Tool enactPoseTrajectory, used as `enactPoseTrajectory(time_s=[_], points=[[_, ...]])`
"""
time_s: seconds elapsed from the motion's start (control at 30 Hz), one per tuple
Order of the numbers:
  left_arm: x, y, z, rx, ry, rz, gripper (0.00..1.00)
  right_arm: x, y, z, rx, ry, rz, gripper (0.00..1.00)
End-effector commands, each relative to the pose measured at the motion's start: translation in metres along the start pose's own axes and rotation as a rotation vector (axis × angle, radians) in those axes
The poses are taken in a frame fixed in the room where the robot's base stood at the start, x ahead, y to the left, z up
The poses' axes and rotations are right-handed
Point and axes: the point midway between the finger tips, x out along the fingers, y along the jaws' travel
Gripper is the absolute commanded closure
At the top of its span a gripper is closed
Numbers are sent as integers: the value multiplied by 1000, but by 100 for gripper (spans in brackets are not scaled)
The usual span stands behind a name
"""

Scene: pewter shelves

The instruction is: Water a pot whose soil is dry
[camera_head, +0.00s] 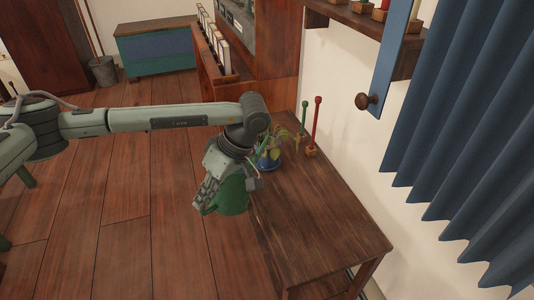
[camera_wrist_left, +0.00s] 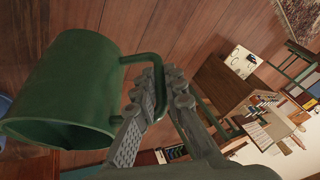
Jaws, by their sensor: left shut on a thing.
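My left gripper (camera_head: 207,190) is shut on the handle of a green watering vessel (camera_head: 233,196), held beside the near left edge of the wooden table (camera_head: 318,223). In the left wrist view the gripper (camera_wrist_left: 150,92) grasps the handle, and the vessel (camera_wrist_left: 70,85) shows its wide mouth toward the lower left. A blue pot (camera_head: 267,163) with a drooping green plant (camera_head: 273,148) stands on the table just right of my gripper. My wrist partly hides it. Its soil is too small to judge. My right gripper is out of view.
A green stick (camera_head: 304,114) and a red stick (camera_head: 317,112) stand upright behind the plant, the red one at a small wooden block (camera_head: 310,151). A blue curtain (camera_head: 465,130) and a shelf (camera_head: 365,22) are on the right. The table's front is clear.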

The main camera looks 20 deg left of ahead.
Motion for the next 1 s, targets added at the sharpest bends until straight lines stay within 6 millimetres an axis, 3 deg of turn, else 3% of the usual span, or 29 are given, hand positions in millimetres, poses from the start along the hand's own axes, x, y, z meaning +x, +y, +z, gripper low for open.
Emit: enactPoseTrajectory(time_s=[1.0], points=[[-14,-2,-6,15,2,-39,100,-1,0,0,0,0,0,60]])
